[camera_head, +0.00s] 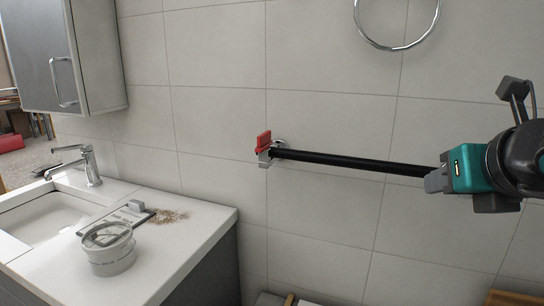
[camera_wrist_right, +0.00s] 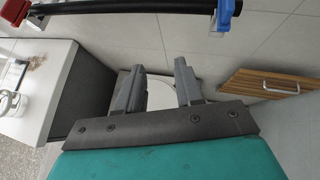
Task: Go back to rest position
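My right gripper (camera_head: 436,181) is in front of the wall at the right of the head view, by the right end of a black bar (camera_head: 350,160). In the right wrist view its two grey fingers (camera_wrist_right: 158,85) stand apart with nothing held between them. The bar (camera_wrist_right: 130,5) crosses the top of that view, beyond the fingertips and apart from them. A red end piece (camera_head: 264,142) is at the bar's left end. A blue end piece (camera_wrist_right: 222,14) at its right end is hidden behind my gripper in the head view. My left gripper is not in view.
A white counter (camera_head: 185,255) with a basin (camera_head: 40,218), a faucet (camera_head: 80,165) and a clear round container (camera_head: 107,250) is at left. A grey cabinet (camera_head: 100,60) hangs above. A metal ring (camera_head: 397,45) is on the wall. A wooden-fronted unit (camera_wrist_right: 265,82) stands at right in the wrist view.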

